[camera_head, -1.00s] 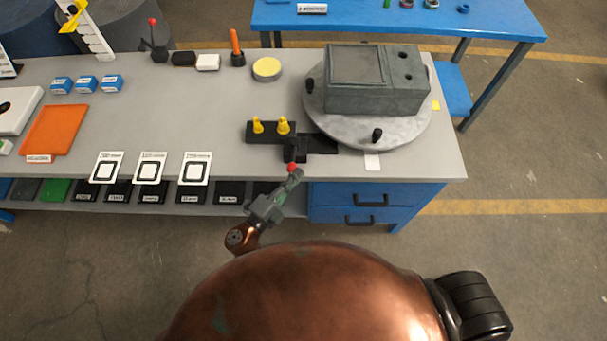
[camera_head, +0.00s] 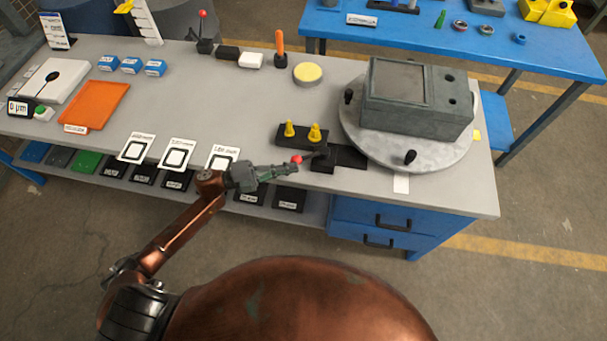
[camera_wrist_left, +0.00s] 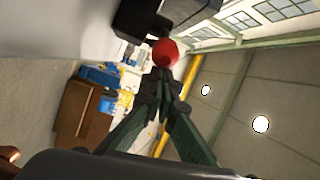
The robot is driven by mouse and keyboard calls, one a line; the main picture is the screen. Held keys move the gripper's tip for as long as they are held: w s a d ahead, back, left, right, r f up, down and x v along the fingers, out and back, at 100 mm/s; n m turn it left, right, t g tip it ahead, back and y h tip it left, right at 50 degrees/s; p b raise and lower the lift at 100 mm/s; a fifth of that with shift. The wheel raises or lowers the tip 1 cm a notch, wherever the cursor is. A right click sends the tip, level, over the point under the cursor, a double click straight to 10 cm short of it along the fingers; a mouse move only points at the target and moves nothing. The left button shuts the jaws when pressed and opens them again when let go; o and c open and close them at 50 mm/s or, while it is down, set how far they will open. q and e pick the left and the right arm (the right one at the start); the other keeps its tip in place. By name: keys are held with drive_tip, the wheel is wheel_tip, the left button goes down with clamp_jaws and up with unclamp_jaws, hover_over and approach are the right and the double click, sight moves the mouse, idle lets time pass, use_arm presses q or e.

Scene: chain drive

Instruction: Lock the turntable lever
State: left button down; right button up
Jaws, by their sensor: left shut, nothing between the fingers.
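The turntable (camera_head: 375,148) is a round grey plate with a grey-green housing (camera_head: 415,98) on it, at the right of the bench. Beside its near left edge is the lever's black base (camera_head: 324,160). The lever's red knob (camera_head: 296,160) sticks out to the left of the base. My left gripper (camera_head: 290,169) is shut and empty, its tips right at the knob from the left and near side. In the left wrist view the red knob (camera_wrist_left: 165,52) is just beyond the closed fingertips (camera_wrist_left: 160,78); I cannot tell whether they touch. My right gripper is out of view.
A black block with two yellow pegs (camera_head: 302,134) stands just behind the knob. White-framed cards (camera_head: 177,153) lie along the bench's front edge by my left arm. A yellow disc (camera_head: 308,73) stands farther back. The bench's middle (camera_head: 215,100) is clear.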

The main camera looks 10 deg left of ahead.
use_arm(q)
drive_tip(key=shift+w+a, duration=0.45)
drive_tip(key=shift+w, duration=0.15)
drive_tip(key=shift+w+a+f+b, duration=0.1)
drive_tip(key=shift+w+a+b, duration=0.15)
drive_tip(key=shift+w+b, duration=0.1)
drive_tip(key=shift+w+a, duration=0.1)
drive_tip(key=shift+w, duration=0.15)
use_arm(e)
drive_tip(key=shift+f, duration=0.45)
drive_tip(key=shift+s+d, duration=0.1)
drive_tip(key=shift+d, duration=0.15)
